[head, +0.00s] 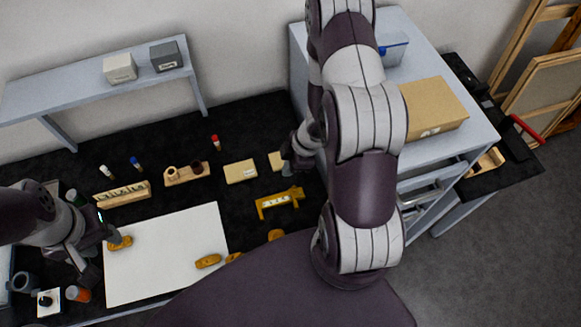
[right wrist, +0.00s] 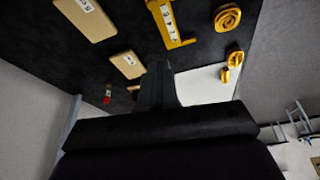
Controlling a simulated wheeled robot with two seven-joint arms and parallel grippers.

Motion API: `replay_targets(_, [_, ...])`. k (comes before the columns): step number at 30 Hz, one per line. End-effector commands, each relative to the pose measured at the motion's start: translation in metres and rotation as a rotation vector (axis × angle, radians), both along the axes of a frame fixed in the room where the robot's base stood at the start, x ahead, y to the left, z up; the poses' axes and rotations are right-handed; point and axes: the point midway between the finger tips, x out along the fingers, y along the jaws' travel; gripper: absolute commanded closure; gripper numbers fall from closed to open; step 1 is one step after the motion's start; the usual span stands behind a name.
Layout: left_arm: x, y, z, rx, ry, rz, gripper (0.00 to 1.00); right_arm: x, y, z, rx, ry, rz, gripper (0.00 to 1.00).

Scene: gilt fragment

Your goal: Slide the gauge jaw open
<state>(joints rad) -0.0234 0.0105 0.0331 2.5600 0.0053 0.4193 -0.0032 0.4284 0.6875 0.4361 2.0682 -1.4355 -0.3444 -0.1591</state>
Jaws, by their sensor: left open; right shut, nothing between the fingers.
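The yellow gauge (head: 278,202) lies on the dark bench top right of the white board, with a pale marked scale along its bar. Its short jaws stick out from the bar; their gap is too small to judge. The gauge also shows at the top of the right wrist view (right wrist: 165,22). My right gripper (head: 287,165) is shut and empty, just behind the gauge and apart from it. Its closed fingers show in the right wrist view (right wrist: 157,82). My left gripper (head: 103,243) is open at the left edge of the white board, beside a gilt piece (head: 120,243).
More gilt pieces (head: 208,261) lie on and near the white board (head: 160,275). Labelled tan blocks (head: 240,171) lie behind the gauge. Wooden racks (head: 122,194) stand farther left. A grey cabinet (head: 475,120) with a cardboard box (head: 432,107) stands right of the bench.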

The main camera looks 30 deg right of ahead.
Motion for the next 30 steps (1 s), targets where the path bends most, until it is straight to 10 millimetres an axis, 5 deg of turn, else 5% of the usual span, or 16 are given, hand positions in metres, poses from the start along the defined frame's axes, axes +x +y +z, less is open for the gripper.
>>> replay_targets(5, [0.0, 0.0, -0.044, 0.0, 0.001, 0.0, 0.57, 0.031, -0.029, 0.006, -0.191, -0.009, -0.298, 1.0])
replay_targets(9, [0.0, 0.0, -0.068, 0.0, 0.001, 0.0, 0.57, 0.036, -0.093, 0.034, -0.334, 0.133, -1.045, 1.0])
replay_targets(16, [0.0, 0.0, -0.074, 0.0, 0.0, 0.0, 0.57, 0.028, -0.101, 0.072, -0.164, 0.555, -1.898, 1.0])
replay_targets(22, [0.0, 0.0, -0.08, 0.0, 0.0, 0.0, 0.57, 0.036, -0.086, 0.086, -0.038, 0.762, -2.103, 1.0])
replay_targets(27, [0.0, 0.001, -0.101, 0.0, 0.0, 0.0, 0.57, 0.032, -0.08, 0.057, -0.039, 0.765, -2.103, 1.0])
replay_targets(30, [0.0, 0.001, -0.087, 0.0, 0.001, 0.0, 0.57, 0.028, -0.074, 0.045, -0.044, 0.77, -2.102, 1.0])
